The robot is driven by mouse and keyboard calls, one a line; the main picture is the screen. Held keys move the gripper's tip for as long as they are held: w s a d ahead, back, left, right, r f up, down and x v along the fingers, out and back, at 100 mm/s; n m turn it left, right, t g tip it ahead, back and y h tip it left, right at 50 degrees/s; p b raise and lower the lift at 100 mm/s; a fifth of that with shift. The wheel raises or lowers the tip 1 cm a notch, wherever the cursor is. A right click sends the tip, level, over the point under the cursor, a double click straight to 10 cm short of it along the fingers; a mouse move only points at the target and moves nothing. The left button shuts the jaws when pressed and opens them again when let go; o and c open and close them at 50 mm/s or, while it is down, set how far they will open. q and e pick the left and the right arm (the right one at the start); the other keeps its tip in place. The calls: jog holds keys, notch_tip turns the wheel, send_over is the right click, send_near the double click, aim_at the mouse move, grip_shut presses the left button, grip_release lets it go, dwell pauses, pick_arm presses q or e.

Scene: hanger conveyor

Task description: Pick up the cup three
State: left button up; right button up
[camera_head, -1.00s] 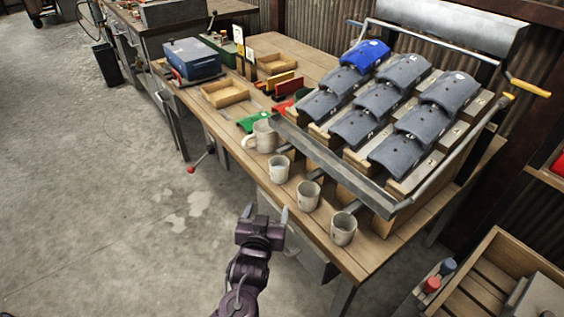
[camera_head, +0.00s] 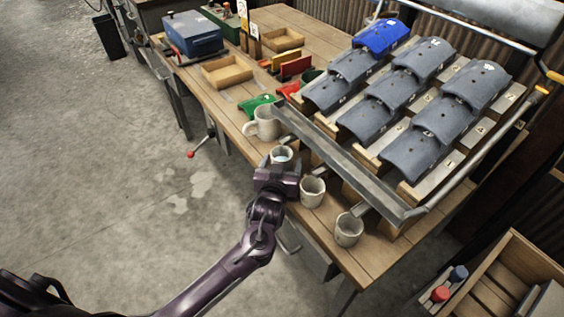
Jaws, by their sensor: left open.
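A row of light cups stands along the front edge of the wooden table. The far cup (camera_head: 281,153) is partly hidden by my left gripper (camera_head: 280,168), which is open right at its near side. I cannot tell whether the fingers touch it. The middle cup (camera_head: 312,191) stands just to the right of the gripper, apart from it. The near cup (camera_head: 348,230) is farther along the edge. I see no mark telling which is cup three. My right gripper is not in view.
A larger mug with a handle (camera_head: 265,122) stands beyond the cups. A metal rail (camera_head: 345,170) runs close behind the cups, below a sloped rack of grey and blue curved pieces (camera_head: 382,37). Open floor lies left of the table.

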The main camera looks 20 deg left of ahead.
pick_arm(q)
jog(key=c, duration=1.1)
jog(key=shift+o, duration=0.2)
jog(key=shift+r, duration=0.2)
